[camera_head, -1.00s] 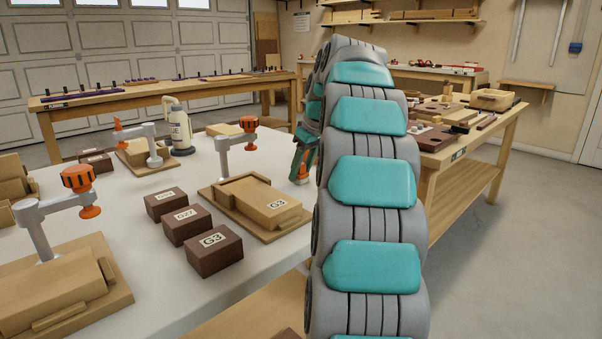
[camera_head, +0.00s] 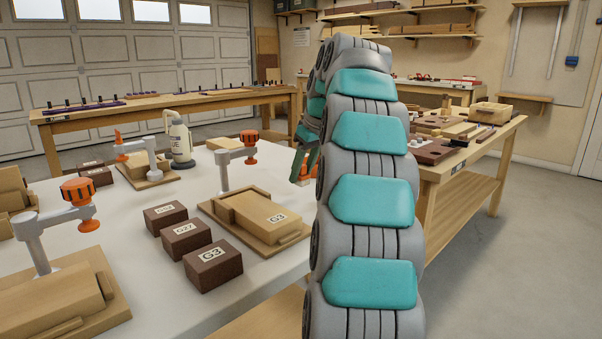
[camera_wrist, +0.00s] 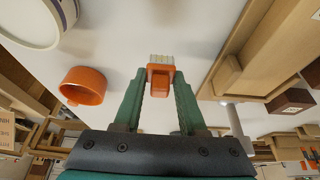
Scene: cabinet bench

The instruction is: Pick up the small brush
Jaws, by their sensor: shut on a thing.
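The small brush (camera_wrist: 160,76) has an orange handle and pale bristles. In the wrist view it sits between the fingertips of my gripper (camera_wrist: 159,88), which is shut on it. The bristles point away from the palm. In the head view my gripper (camera_head: 303,165) shows only partly, beside the white table's far right edge, with a bit of orange at its fingers. My arm hides much of it there.
The white table (camera_head: 115,215) holds clamped wooden boxes (camera_head: 262,212), dark labelled blocks (camera_head: 213,270) and a glue bottle (camera_head: 179,138). The wrist view shows an orange ring-like part (camera_wrist: 83,86) near the brush. A wooden bench (camera_head: 440,170) stands behind my arm to the right.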

